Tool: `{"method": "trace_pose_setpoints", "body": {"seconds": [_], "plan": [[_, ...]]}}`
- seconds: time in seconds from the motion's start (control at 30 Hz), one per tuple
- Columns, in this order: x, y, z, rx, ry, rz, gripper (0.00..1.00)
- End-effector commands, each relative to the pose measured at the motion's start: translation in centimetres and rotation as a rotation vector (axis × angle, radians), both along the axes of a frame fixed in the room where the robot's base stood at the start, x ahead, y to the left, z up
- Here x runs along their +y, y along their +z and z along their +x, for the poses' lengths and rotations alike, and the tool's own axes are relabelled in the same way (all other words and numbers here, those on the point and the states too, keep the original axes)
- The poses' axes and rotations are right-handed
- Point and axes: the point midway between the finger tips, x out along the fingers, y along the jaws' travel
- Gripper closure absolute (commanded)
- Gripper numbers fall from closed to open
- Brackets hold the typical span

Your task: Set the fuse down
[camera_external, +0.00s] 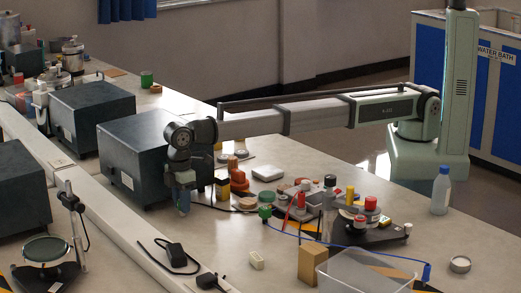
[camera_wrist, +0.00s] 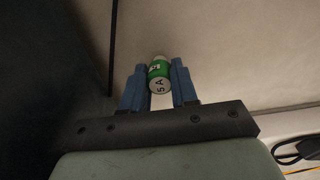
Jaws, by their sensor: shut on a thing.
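The fuse (camera_wrist: 159,76) is a small white-ended cylinder with a green band, marked "5 A" on its near end, in the wrist view. My gripper (camera_wrist: 159,82) is shut on it, with one blue finger on each side. In the external view my gripper (camera_external: 184,208) points down just right of a dark grey box, low near the pale bench top (camera_external: 225,232). I cannot make out the fuse there, nor tell whether it touches the bench.
The dark grey box (camera_external: 135,160) stands close left of my gripper. Stacked coloured pieces (camera_external: 238,180) and a green-topped piece (camera_external: 265,212) stand to the right. Bare bench lies between.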

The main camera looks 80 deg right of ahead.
Motion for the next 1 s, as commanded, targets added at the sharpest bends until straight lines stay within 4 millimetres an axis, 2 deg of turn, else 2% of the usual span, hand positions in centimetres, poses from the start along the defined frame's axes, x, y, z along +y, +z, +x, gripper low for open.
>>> {"method": "trace_pose_setpoints", "body": {"seconds": [0.13, 0.17, 0.4, 0.77, 1.0], "plan": [[0.0, -0.3, 0.0, 0.001, 0.0, -0.001, 1.0], [0.0, -0.3, 0.0, 0.0, 0.0, 0.0, 0.69], [0.0, -0.2, 0.0, 0.0, 0.0, 0.0, 0.46], [0.0, 0.4, 0.0, -0.001, 0.0, 0.001, 0.46], [0.1, 4.1, 0.1, -0.001, 0.0, 0.001, 0.46]]}}
